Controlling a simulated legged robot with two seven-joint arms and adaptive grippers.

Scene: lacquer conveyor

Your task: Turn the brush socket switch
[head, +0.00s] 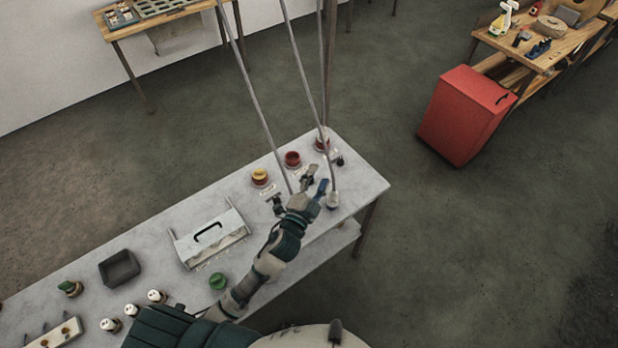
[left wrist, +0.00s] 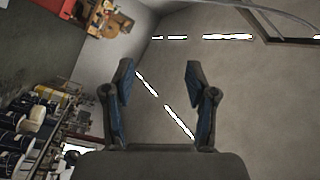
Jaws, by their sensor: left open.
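My left gripper (head: 294,186) is over the right end of the grey worktable (head: 200,207), with its fingers spread and nothing seen between them. In the left wrist view the left gripper (left wrist: 159,68) is also open and empty, with grey ceiling and light strips behind it. I cannot single out the brush socket switch for sure. A pale strip with brass knobs and dark levers (head: 57,333) lies at the table's lower left, far from the gripper. A small white fitting (head: 333,200) stands just right of the fingers. My right gripper does not show.
Thin poles rise past the gripper.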

